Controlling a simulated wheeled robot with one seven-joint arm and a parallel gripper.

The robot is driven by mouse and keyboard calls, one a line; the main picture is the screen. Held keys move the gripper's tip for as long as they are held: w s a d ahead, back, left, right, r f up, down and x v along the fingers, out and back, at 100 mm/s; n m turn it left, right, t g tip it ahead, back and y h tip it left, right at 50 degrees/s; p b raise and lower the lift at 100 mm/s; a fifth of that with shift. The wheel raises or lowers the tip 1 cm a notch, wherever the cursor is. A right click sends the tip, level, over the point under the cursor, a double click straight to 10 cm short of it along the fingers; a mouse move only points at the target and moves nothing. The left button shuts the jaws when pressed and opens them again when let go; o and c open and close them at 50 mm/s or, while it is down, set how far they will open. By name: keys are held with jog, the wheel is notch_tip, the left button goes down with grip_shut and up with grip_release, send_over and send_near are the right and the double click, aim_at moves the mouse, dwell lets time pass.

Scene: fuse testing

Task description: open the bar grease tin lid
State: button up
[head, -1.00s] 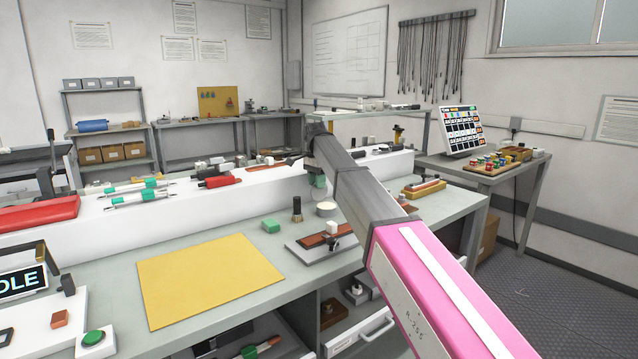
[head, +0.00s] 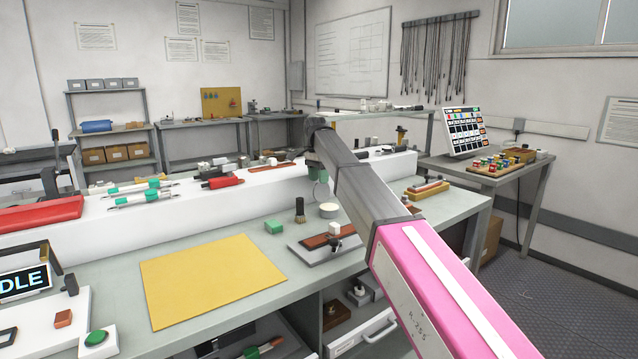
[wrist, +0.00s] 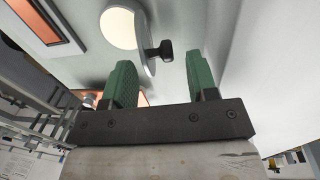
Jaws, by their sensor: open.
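The grease tin (head: 328,210) is a small round tin with a cream round surface on the bench, near the brush. The wrist view shows that cream circle (wrist: 118,28) at the top. A grey curved piece, seemingly the lid (wrist: 147,62), stands nearly edge-on at its right side with a black knob (wrist: 162,50) pointing right. My gripper (wrist: 158,62) is open, its two green fingers apart. The knob appears in the gap between the fingertips in the picture; the depth between them is unclear.
A brush (head: 300,211) and a green block (head: 274,227) stand left of the tin. A brown-topped fixture (head: 328,243) lies in front of it. The white raised ledge (head: 250,200) runs behind. A yellow mat (head: 210,280) lies clear on the left.

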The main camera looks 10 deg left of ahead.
notch_tip(320, 180, up, 9)
jog(key=shift+w+a+f, duration=0.2)
jog(key=shift+w+a, duration=0.1)
jog(key=shift+a, duration=0.1)
